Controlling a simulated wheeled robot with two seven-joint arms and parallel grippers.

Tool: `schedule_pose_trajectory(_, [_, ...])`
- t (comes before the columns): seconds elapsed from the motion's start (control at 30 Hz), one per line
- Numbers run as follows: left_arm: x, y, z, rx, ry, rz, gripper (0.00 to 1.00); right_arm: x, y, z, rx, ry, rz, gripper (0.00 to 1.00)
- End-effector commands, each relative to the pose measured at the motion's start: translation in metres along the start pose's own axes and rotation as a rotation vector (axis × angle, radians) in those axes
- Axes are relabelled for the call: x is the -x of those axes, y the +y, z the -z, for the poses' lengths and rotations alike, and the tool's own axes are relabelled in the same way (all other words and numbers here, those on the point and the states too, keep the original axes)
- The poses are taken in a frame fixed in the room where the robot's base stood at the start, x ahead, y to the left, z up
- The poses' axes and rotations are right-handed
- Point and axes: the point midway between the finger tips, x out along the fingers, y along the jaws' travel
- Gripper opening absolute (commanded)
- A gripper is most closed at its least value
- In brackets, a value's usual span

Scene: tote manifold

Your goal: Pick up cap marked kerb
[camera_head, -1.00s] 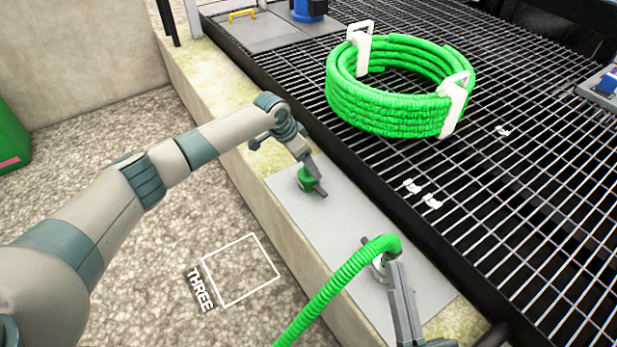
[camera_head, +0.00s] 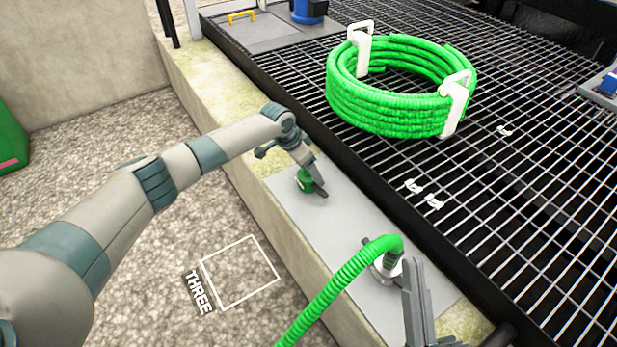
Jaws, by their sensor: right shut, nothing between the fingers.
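A small green cap (camera_head: 304,181) sits on the grey plate (camera_head: 345,213) on the concrete ledge; I cannot read any marking on it. My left gripper (camera_head: 318,186) is at the right side of the cap, with its fingers partly hidden, so I cannot tell whether they hold it. A green ribbed hose (camera_head: 345,275) rises from lower left and bends down into a pale round fitting (camera_head: 384,272) on the same plate. My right gripper (camera_head: 409,268) is shut and empty, just right of the hose end.
A coiled green hose (camera_head: 400,115) with white holders lies on the black grating (camera_head: 520,180). White bits (camera_head: 423,193) lie nearby. A white square marked THREE (camera_head: 240,272) is on the gravel floor. A blue item (camera_head: 308,10) stands at the back.

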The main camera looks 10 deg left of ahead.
Motion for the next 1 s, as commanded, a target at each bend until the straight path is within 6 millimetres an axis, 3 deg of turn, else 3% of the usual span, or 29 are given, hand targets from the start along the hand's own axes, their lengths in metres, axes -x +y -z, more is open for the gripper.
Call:
schedule_pose_trajectory(0.03, [0.000, 0.000, 0.000, 0.000, 0.000, 0.000, 0.66, 0.000, 0.000, 0.000, 0.000, 0.000, 0.000, 0.00])
schedule_pose_trajectory(0.2, [0.000, 0.000, 0.000, 0.000, 0.000, 0.000, 0.26, 0.000, 0.000, 0.000, 0.000, 0.000, 0.000, 0.00])
schedule_pose_trajectory(0.57, [0.003, 0.000, 0.002, 0.000, 0.001, 0.000, 0.24, -0.001, 0.000, 0.000, 0.000, -0.003, 0.000, 0.00])
schedule_pose_trajectory(0.77, [0.018, 0.000, 0.008, -0.001, 0.002, 0.000, 0.24, -0.001, -0.003, -0.003, -0.005, -0.040, 0.001, 0.00])
schedule_pose_trajectory(0.87, [0.028, 0.000, 0.012, -0.001, 0.003, 0.000, 0.24, 0.010, -0.007, -0.019, -0.018, -0.126, -0.001, 0.00])
schedule_pose_trajectory(1.0, [0.042, 0.006, 0.021, -0.003, 0.003, -0.002, 0.24, 0.010, -0.002, -0.037, -0.016, -0.226, -0.008, 0.00])
